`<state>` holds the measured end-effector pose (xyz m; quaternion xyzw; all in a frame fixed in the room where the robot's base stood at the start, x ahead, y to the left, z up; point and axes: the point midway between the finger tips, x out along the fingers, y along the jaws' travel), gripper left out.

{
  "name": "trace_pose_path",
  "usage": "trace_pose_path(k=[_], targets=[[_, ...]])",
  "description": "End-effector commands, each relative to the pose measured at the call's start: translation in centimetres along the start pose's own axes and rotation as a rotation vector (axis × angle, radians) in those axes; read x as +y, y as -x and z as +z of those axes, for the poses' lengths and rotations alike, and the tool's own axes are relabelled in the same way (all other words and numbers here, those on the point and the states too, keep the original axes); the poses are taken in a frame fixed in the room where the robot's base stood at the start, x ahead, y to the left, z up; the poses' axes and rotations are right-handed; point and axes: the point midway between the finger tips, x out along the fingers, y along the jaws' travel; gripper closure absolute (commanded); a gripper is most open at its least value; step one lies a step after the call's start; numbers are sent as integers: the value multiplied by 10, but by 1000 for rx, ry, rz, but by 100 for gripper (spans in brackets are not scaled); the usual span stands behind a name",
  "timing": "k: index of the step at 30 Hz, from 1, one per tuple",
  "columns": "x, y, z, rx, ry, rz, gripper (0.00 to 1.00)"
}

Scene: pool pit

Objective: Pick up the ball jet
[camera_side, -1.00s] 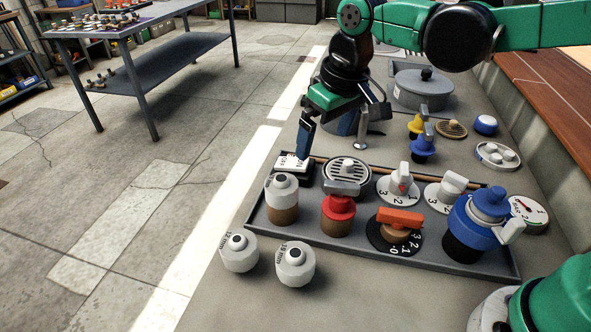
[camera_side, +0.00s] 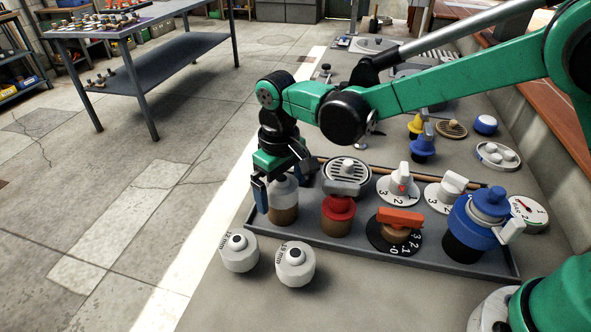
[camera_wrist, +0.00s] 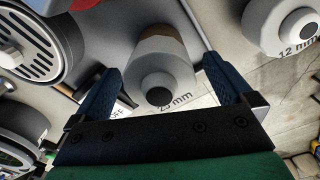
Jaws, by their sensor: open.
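A white-topped jet fitting with a brown lower band and a dark round opening (camera_side: 284,208) stands at the left end of the grey tray (camera_side: 375,254). It also shows in the wrist view (camera_wrist: 165,72), with a partly covered "mm" marking near it. My gripper (camera_side: 283,183) is open at this fitting's top, one finger on each side; the fitting is not gripped. Two similar white fittings with dark openings, marked 12 mm (camera_side: 239,254) and 19 mm (camera_side: 295,266), stand outside the tray in front. I cannot tell which marking the task's ball jet bears.
Beside the fitting are a red-collared valve (camera_side: 338,212) and a round grate (camera_side: 347,171). An orange-handled dial (camera_side: 398,227), white dials (camera_side: 399,185) and a blue valve (camera_side: 478,228) fill the tray's right.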

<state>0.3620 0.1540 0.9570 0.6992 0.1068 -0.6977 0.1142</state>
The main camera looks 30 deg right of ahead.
Motion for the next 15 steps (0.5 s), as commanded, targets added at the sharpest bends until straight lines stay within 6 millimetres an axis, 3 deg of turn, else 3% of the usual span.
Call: trace_pose_path(k=[4,5,12,13,15], targets=[[0,0,0,0,0,0,0],[0,0,0,0,0,0,6],[0,0,0,0,0,0,74],[0,0,0,0,0,0,79],[0,0,0,0,0,0,80]])
